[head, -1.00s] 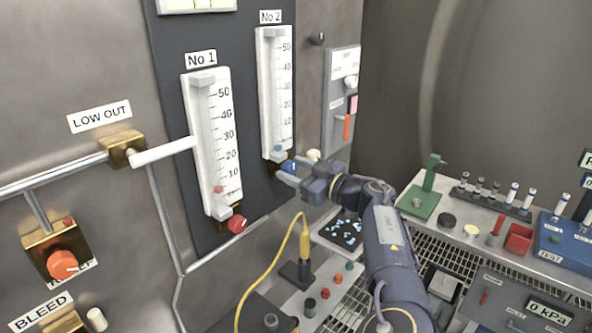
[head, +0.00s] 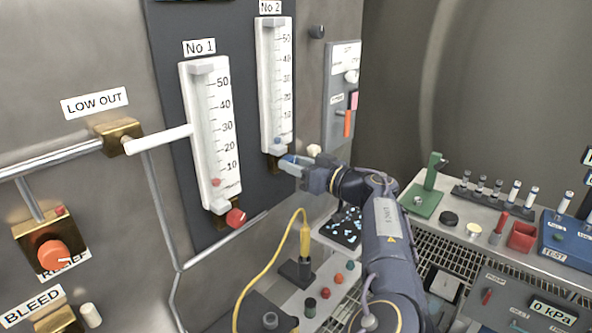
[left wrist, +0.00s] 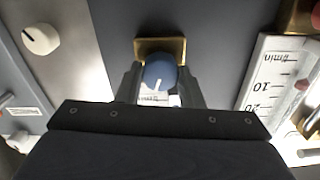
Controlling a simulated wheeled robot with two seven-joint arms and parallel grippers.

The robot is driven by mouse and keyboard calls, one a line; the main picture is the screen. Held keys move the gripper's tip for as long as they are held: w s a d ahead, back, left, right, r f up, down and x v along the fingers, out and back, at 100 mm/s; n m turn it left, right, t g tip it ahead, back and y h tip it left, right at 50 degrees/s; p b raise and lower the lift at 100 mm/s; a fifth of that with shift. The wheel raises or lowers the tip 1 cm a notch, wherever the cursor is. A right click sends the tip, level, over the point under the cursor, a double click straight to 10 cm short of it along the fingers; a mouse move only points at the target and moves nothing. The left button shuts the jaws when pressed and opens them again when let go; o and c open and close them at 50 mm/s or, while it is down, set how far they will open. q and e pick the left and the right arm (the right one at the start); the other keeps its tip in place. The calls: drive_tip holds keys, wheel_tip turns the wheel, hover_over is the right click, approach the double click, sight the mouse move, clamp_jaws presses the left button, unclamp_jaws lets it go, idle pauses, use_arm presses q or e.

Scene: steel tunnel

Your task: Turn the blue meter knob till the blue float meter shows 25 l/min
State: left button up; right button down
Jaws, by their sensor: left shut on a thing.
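The blue meter knob (left wrist: 159,72) sits on a brass block (left wrist: 148,45) under the No 2 meter. In the left wrist view its white mark points toward the bottom of the picture. My left gripper (left wrist: 159,88) is shut on the knob, one finger on each side; in the head view the gripper (head: 296,166) mostly covers the knob. The No 2 float meter (head: 265,90) is a white upright scale, and its blue float (head: 277,141) sits near the bottom, below the 10 mark. My right gripper does not show.
The No 1 meter (head: 197,130) stands to the left with a red float and a red knob (head: 236,217) below it. A cream knob (head: 314,150) is close to the right of my gripper. A yellow cable (head: 262,262) and a bench with small items lie below.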

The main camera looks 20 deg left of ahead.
use_arm(q)
drive_tip(key=shift+m+b, duration=0.4)
drive_tip(key=shift+m, duration=1.2)
drive_tip(key=o, duration=1)
drive_tip(key=b+v, duration=0.1)
drive_tip(key=v, duration=0.6)
drive_tip(key=shift+d+b, duration=0.35)
drive_tip(key=shift+d, duration=0.05)
drive_tip(key=shift+s, duration=0.1)
